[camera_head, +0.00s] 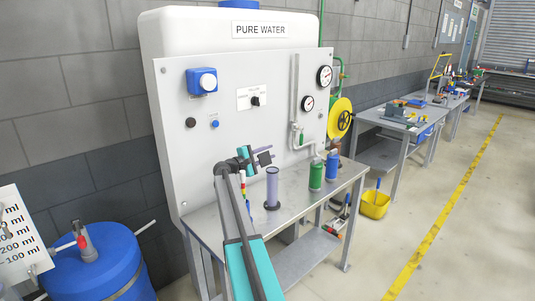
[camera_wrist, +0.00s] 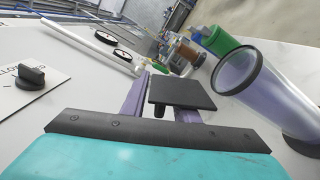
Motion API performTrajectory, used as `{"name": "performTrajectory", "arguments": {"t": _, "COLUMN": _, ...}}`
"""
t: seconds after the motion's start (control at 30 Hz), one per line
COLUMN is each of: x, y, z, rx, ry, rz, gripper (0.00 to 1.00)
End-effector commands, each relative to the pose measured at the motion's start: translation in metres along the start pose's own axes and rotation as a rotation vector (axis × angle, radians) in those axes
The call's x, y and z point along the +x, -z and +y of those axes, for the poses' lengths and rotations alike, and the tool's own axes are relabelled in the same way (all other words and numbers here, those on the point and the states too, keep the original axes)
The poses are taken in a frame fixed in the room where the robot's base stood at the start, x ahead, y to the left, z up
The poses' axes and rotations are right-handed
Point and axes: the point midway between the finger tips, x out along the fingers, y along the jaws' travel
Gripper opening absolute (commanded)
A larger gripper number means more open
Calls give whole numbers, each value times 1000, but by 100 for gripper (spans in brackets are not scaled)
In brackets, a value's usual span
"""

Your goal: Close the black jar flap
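A clear purple-tinted jar (camera_head: 272,187) stands upright on the bench; its dark round rim (camera_wrist: 236,71) shows an uncovered mouth at the right of the wrist view. A flat black square plate (camera_wrist: 182,92), which looks like the flap, lies left of the rim, with a short black stub beneath it. It also shows beside the jar's top in the head view (camera_head: 265,158). My gripper (camera_wrist: 158,80) is open, its purple fingers apart around the stub; the plate hides part of the right finger. I cannot tell whether the fingers touch it, and the plate's attachment is hidden.
Green (camera_head: 316,174) and blue (camera_head: 332,165) bottles stand right of the jar. The upright panel (camera_head: 225,140) with a black knob (camera_wrist: 31,76), gauges and a pipe rises close behind my gripper. The bench front (camera_head: 310,207) is bare.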

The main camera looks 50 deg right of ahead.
Motion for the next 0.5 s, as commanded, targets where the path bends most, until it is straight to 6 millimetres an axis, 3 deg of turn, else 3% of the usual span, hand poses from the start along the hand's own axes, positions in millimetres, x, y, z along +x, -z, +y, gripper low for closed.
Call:
{"name": "performTrajectory", "arguments": {"t": 0.17, "x": 0, "y": 0, "z": 0, "rx": 0, "ry": 0, "rz": 0, "gripper": 26}}
{"name": "performTrajectory", "arguments": {"t": 0.3, "x": -1, "y": 0, "z": 0, "rx": 0, "ry": 0, "rz": 0, "gripper": 2}}
{"name": "performTrajectory", "arguments": {"t": 0.33, "x": -1, "y": 0, "z": 0, "rx": 0, "ry": 0, "rz": 0, "gripper": 0}}
{"name": "performTrajectory", "arguments": {"t": 0.5, "x": -1, "y": 0, "z": 0, "rx": 1, "ry": 0, "rz": 0, "gripper": 0}}
